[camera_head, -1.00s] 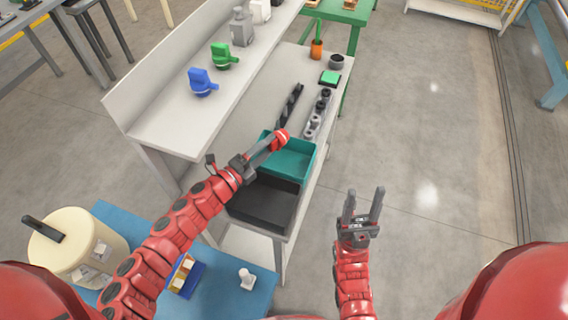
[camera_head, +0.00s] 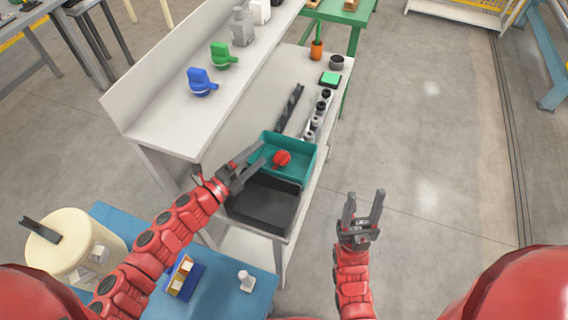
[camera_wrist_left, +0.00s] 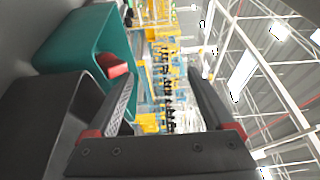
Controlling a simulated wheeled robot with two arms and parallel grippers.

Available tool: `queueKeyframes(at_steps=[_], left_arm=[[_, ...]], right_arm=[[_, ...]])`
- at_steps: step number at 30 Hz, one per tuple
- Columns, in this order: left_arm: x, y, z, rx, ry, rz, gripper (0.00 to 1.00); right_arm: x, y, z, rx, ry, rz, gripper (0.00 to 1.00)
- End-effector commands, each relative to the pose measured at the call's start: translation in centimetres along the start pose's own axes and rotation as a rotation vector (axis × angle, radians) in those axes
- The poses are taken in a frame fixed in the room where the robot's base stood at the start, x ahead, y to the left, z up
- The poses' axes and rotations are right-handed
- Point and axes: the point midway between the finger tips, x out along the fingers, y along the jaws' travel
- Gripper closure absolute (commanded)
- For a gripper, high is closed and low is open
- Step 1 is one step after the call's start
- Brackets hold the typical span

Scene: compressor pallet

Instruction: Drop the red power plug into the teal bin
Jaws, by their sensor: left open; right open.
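The red power plug (camera_head: 282,158) lies inside the teal bin (camera_head: 303,174) in the head view. Part of it also shows in the left wrist view (camera_wrist_left: 112,65), over the rim of the teal bin (camera_wrist_left: 84,36). My left gripper (camera_head: 256,156) is open and empty, at the left side of the teal bin, with its fingers apart from the plug. My right gripper (camera_head: 363,208) is open and empty, out over the floor to the right of the bench.
A black bin (camera_head: 262,205) stands in front of the teal bin. Behind are a dark rail, a row of grey fittings (camera_head: 318,116) and a green block (camera_head: 330,79). Blue (camera_head: 201,82) and green (camera_head: 223,56) plugs stand on the raised shelf.

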Motion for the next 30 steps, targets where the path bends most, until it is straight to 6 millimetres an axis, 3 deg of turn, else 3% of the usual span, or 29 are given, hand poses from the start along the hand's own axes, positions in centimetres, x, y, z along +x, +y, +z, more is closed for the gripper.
queueKeyframes(at_steps=[12,18,30], left_arm=[[-9.0,0.2,0.2,-0.002,-0.011,0.006,0.14],[-12.0,-0.1,0.2,-0.001,-0.007,0.002,0.14],[-13.2,0.1,0.0,0.000,-0.002,0.002,0.14]], right_arm=[[-0.9,0.0,0.2,0.000,0.000,0.000,0.50],[-0.5,0.0,0.1,0.000,0.000,0.000,0.50],[-0.4,0.0,0.1,0.000,0.000,0.000,0.50]])
